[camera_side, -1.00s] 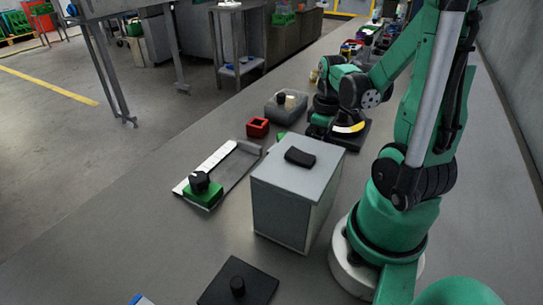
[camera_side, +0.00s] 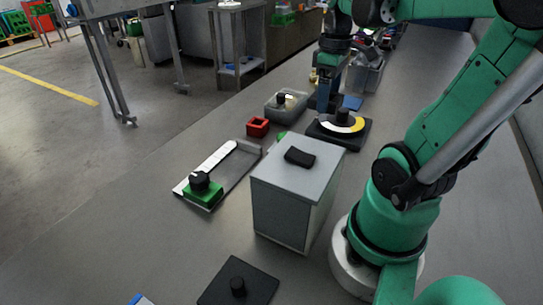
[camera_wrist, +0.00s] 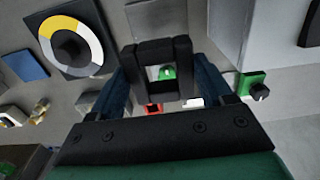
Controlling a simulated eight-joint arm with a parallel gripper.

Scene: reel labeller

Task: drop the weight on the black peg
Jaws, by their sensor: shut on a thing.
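My gripper (camera_side: 325,98) hangs beyond the black plate with the yellow and white ring, its blue fingers pointing down. In the wrist view, my gripper (camera_wrist: 163,88) is shut on a black frame-shaped thing (camera_wrist: 140,62) with an opening in it, apparently the weight. In the side view it is too small and dark to make out. A black peg (camera_side: 237,286) stands upright on a black square plate (camera_side: 258,283) at the front edge, far from my gripper. Another black knob (camera_side: 343,114) stands in the middle of the yellow and white ring (camera_side: 355,124).
A grey box (camera_side: 285,210) with a black handle stands between the ring plate and the front plate. Left of it are a metal tray (camera_side: 240,165) with a green block (camera_side: 204,193), and a red square (camera_side: 258,127). A grey bin (camera_side: 286,107) stands near my gripper.

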